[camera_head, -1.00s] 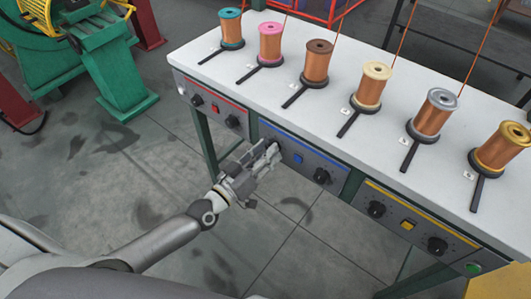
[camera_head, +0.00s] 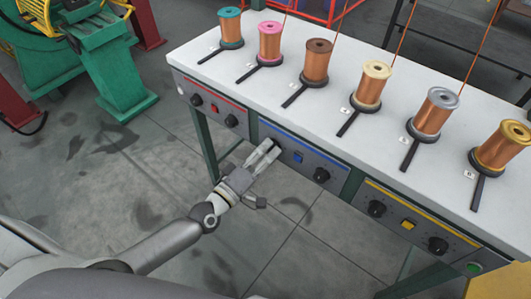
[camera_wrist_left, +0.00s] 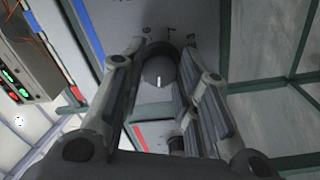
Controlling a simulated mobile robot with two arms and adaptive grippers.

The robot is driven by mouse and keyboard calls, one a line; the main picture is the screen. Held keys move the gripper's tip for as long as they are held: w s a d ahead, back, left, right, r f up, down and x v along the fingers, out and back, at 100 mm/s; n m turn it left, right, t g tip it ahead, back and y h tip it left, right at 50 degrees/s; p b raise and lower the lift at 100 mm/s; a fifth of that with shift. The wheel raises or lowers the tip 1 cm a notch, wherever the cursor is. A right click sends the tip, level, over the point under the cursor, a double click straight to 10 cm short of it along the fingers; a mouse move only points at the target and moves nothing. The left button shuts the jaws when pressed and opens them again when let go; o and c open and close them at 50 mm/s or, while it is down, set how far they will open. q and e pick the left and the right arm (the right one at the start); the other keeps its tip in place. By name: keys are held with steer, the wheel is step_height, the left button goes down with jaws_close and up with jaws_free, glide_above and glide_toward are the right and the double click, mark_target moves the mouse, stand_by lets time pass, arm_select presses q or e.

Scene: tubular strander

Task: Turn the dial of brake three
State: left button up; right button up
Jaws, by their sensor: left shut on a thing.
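My left gripper (camera_head: 270,152) is at the left end of the blue-striped panel (camera_head: 310,162), shut on the dial there. In the left wrist view the dark round dial (camera_wrist_left: 158,70) sits between the two fingers, with a short white mark on its face. In the head view the fingers hide most of this dial. The right gripper is not in view.
A blue button (camera_head: 298,157) and a second black dial (camera_head: 321,175) are on the same panel. Red-striped (camera_head: 213,101) and yellow-striped (camera_head: 420,216) panels lie on either side. Several copper spools stand on the white tabletop (camera_head: 335,118) above.

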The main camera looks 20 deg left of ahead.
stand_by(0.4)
arm_select(q)
steer(key=o, duration=0.9)
steer(key=shift+o, duration=0.7)
steer(key=shift+s, duration=0.1)
steer(key=v, duration=1.2)
steer(key=shift+f, duration=0.1)
